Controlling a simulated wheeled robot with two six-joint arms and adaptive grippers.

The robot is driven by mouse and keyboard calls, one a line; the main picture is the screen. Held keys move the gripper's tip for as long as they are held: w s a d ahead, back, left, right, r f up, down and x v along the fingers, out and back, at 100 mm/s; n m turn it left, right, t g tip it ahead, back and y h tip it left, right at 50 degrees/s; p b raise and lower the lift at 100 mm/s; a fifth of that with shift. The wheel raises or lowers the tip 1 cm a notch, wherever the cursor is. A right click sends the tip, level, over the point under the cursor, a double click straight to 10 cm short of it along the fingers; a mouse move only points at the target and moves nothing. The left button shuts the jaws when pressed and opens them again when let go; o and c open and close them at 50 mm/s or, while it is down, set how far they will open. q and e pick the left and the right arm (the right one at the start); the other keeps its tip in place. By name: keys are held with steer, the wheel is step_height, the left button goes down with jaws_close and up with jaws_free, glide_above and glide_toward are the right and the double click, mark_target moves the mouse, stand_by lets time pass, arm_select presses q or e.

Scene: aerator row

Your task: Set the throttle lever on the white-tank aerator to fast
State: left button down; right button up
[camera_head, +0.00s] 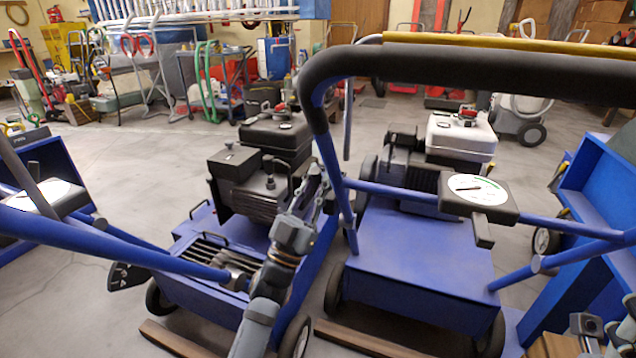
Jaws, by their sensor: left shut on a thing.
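The white-tank aerator has a white tank (461,136) on its engine and a blue body (415,250). Its throttle dial (476,189), a white face with a green arc in a black housing, sits on the crossbar. A short black piece (483,233) hangs below the housing; I cannot tell whether it is the lever. My left gripper (324,187) is at the blue upright handle tube (331,155), left of and apart from the dial. It is shut, apparently on this tube; the contact is partly hidden. Grey parts of my right arm show at the lower right; its jaws are unclear.
A black-tank aerator (275,135) stands close on the left. Another dial (45,197) shows at the far left. The padded black handlebar (450,68) arches above the white-tank machine. A blue shelf-like frame (600,190) stands at right. Open floor lies behind the row.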

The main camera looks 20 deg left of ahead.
arm_select(q)
steer(key=c, duration=1.3)
jaws_free()
steer(key=shift+o, duration=0.2)
steer(key=shift+f, duration=0.1)
steer(key=v, duration=0.8)
